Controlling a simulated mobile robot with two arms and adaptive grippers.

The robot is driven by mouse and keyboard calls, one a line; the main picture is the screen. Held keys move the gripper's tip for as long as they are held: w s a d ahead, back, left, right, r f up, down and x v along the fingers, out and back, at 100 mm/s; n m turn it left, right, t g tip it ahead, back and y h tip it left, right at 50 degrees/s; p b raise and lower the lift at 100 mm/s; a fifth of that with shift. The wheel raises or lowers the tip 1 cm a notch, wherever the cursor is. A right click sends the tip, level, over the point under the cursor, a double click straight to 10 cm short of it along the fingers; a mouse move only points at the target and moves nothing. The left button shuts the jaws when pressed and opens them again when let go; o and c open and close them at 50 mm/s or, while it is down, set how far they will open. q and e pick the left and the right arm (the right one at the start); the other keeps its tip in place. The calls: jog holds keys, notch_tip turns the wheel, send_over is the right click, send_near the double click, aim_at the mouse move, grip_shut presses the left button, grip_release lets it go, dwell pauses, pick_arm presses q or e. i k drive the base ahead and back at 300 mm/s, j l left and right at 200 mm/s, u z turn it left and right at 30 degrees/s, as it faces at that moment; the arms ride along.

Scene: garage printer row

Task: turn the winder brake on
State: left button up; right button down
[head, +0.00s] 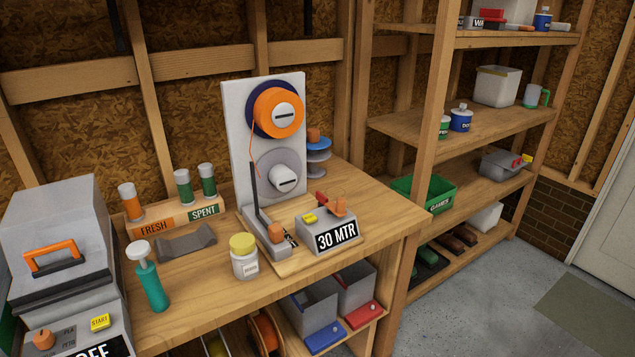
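The winder stands on the wooden bench, with an upright grey panel (239,150). An orange spool (282,110) is on its upper hub and a bare grey hub (280,172) is below. An orange strand runs down from the spool beside a dark arm (255,195). An orange knob (276,232) sits on the winder's base, beside a small label too small to read. Neither gripper is in view.
A yellow-lidded jar (244,258), a teal pump bottle (148,280) and a grey cradle (187,241) stand left of the winder. A FRESH/SPENT rack (178,222) is behind them. A grey machine (60,245) fills the left end. Shelves (450,150) stand right.

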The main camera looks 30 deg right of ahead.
aim_at(321, 198)
jog(key=k+l+z, duration=0.1)
jog(key=z, duration=0.8)
jog(key=i+l+u, duration=0.1)
jog(key=u, duration=0.3)
jog(key=i+l+u, duration=0.15)
jog(key=u, duration=0.3)
